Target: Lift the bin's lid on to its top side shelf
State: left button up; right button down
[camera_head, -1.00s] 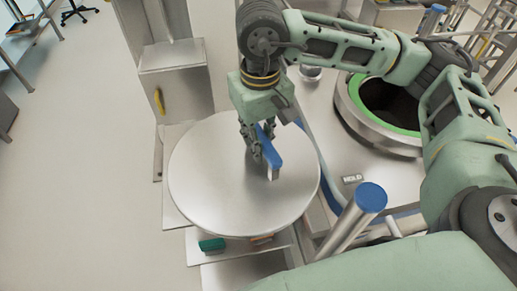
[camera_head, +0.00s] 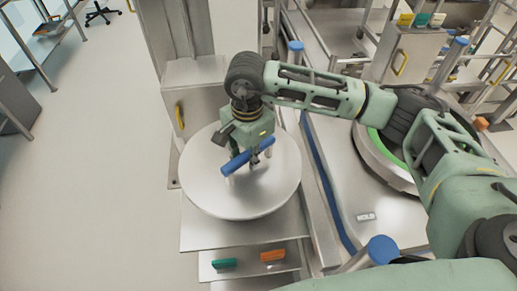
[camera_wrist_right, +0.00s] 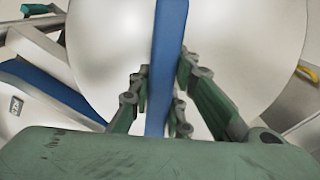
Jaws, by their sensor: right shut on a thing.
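The round metal lid (camera_head: 225,195) with a blue handle (camera_head: 238,162) is over the shelves at the left of the bin in the head view. My right gripper (camera_head: 250,160) is over the lid and shut on its blue handle. The right wrist view shows the handle (camera_wrist_right: 168,60) between the two fingers (camera_wrist_right: 160,100), with the lid (camera_wrist_right: 110,45) behind it. The bin (camera_head: 375,150), with a green rim, is open and partly hidden by my right arm. The shelf (camera_head: 240,232) shows under the lid's near edge; whether they touch is hard to tell. My left gripper does not show.
A lower shelf holds a green block (camera_head: 224,263) and an orange block (camera_head: 272,255). A metal cabinet with a yellow handle (camera_head: 180,115) stands behind the lid. Blue-capped posts (camera_head: 383,250) stand by the bin's deck. The floor at left is clear.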

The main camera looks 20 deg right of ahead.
aim_at(244, 168)
jog(key=shift+w+a+f+m+p, duration=0.1)
jog(key=shift+w+a+m+p, duration=0.3)
jog(key=shift+m, duration=0.5)
jog(key=shift+a+f+m, duration=0.3)
jog(key=shift+m, duration=0.2)
jog(key=shift+f, duration=0.55)
jog(key=shift+f+b, duration=1.2)
jog(key=shift+f, duration=2.05)
jog(key=shift+b, duration=0.45)
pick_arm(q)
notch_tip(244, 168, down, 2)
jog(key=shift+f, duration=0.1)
pick_arm(e)
jog(key=shift+r, duration=0.1)
pick_arm(q)
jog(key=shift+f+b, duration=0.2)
jog(key=shift+b, duration=0.1)
pick_arm(e)
jog(key=shift+f, duration=0.2)
